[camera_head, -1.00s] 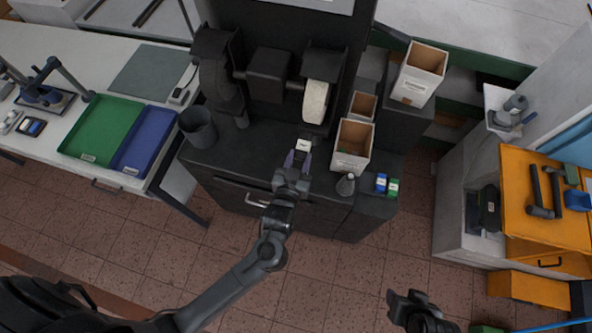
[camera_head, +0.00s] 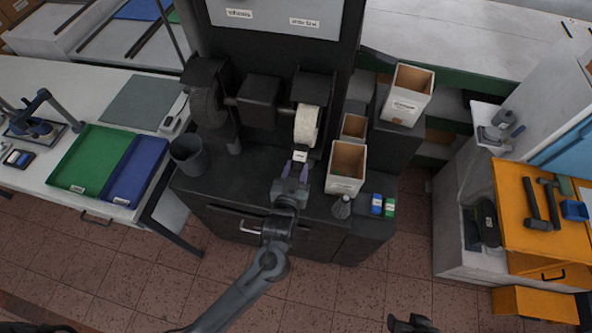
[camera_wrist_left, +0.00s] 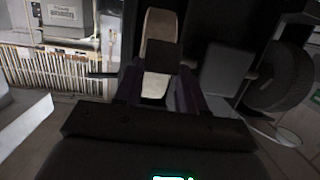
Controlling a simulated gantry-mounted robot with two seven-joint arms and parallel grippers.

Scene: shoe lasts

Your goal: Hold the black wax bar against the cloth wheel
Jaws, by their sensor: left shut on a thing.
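The cloth wheel (camera_head: 306,127) is the pale disc on the right side of the dark bench grinder; it also shows in the left wrist view (camera_wrist_left: 157,27). My left gripper (camera_head: 296,166) is shut on the black wax bar (camera_head: 299,155), a dark block with a white label. In the left wrist view the bar (camera_wrist_left: 164,56) sits between the fingers and overlaps the lower part of the wheel. Its far end is at or very near the wheel's lower front; I cannot tell whether they touch. My right gripper (camera_head: 411,323) is at the bottom edge, partly cut off, its jaws unclear.
Right of the bar stand an open box (camera_head: 346,168), a small flask (camera_head: 341,207), a blue bar (camera_head: 377,204) and a green bar (camera_head: 389,207). A dark wheel (camera_head: 207,105) and a grey bin (camera_head: 187,154) are at the left. The cabinet top (camera_head: 245,180) is mostly clear.

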